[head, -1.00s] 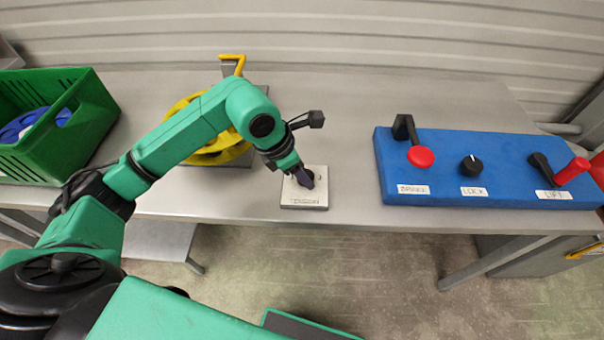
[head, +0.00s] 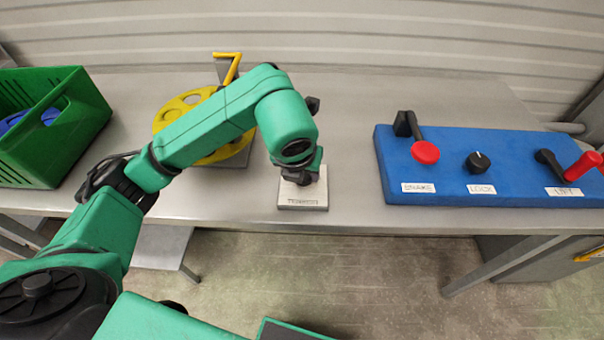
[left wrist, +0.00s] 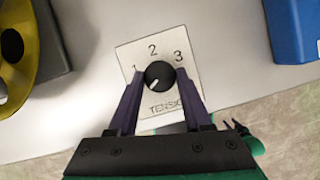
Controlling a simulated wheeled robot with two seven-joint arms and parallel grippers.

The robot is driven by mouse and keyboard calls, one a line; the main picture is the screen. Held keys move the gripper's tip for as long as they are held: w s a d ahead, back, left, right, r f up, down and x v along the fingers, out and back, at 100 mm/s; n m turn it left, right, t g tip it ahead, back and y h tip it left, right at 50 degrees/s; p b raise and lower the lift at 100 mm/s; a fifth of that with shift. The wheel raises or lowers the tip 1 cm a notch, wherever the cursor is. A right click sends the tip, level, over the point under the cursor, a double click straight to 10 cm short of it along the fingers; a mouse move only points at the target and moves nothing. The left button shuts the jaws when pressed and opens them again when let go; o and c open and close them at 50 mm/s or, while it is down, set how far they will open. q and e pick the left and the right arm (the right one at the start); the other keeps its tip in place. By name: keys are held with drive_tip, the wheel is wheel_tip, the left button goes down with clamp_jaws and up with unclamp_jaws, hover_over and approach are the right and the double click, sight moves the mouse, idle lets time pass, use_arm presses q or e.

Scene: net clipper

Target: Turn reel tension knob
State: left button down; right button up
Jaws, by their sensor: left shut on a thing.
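The black tension knob (left wrist: 159,77) sits on a light plate (left wrist: 127,56) marked 1, 2, 3 and TENSION. Its white pointer line points to the lower left in the left wrist view, on the side of the 1. My left gripper (left wrist: 160,73) comes down over the plate with one dark finger on each side of the knob, shut on it. In the head view the plate (head: 312,200) lies near the table's front edge, and my wrist hides the knob and the fingers.
A yellow reel (head: 233,148) with a crank stands behind my left arm. A green crate (head: 75,130) with blue items is at the left. A blue panel (head: 440,160) with levers and a LOCK knob (head: 478,162) is at the right. Table between plate and panel is clear.

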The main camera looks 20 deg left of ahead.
use_arm(q)
drive_tip(key=shift+n, duration=0.6)
drive_tip(key=shift+y, duration=0.3)
drive_tip(key=shift+c, duration=1.7)
unclamp_jaws()
drive_tip(key=p+v, duration=0.2)
drive_tip(key=v, duration=1.2)
drive_tip(key=shift+r+p, duration=0.3)
drive_tip(key=shift+p, duration=0.1)
